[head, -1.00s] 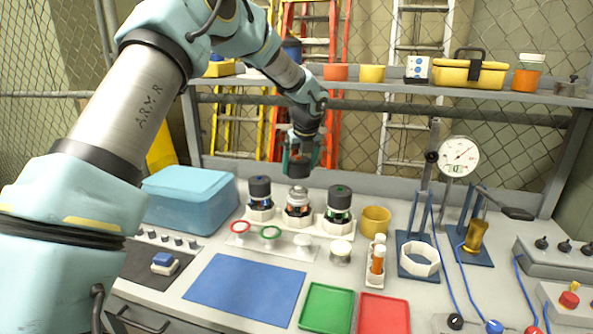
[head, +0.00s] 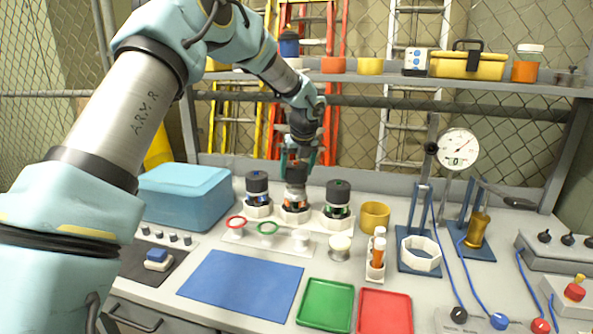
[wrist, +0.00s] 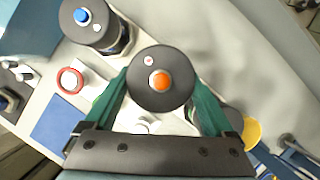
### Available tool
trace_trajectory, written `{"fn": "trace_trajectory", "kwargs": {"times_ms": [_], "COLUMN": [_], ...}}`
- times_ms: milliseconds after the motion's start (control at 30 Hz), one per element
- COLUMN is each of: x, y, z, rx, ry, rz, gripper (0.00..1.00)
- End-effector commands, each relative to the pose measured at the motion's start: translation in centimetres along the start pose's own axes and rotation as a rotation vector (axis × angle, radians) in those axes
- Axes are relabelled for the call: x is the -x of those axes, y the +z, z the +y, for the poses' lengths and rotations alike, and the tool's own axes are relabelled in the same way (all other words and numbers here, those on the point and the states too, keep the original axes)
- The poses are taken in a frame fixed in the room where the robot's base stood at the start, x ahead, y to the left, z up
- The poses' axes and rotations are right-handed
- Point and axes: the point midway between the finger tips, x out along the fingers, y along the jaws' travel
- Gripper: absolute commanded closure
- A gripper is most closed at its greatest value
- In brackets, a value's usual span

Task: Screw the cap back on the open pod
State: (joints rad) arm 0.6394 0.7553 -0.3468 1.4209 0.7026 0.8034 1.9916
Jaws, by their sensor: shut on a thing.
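Three pods stand in white holders in a row on the bench. The left pod (head: 257,186) has a dark cap with a blue button. The right pod (head: 338,196) has a dark cap with a green mark. The middle pod (head: 294,200) is the open one. My gripper (head: 298,165) is shut on a dark round cap (head: 296,173) with an orange button, which also shows between the fingers in the wrist view (wrist: 160,80). The cap is right over the middle pod's top. The cap hides the pod's mouth, so I cannot tell whether the threads have met.
A stand with red (head: 236,222) and green (head: 268,228) rings is in front of the pods. A yellow cup (head: 375,216) stands right of them, a blue bin (head: 186,196) left. A blue mat (head: 242,286) lies clear in front.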

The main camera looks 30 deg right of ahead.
Motion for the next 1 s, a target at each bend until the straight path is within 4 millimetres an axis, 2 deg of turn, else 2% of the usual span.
{"fn": "trace_trajectory", "kwargs": {"times_ms": [1000], "x": [-1.0], "y": [-0.5], "z": [0.0], "rx": [0.0], "ry": [0.0], "rz": [0.0], "gripper": [0.67]}}
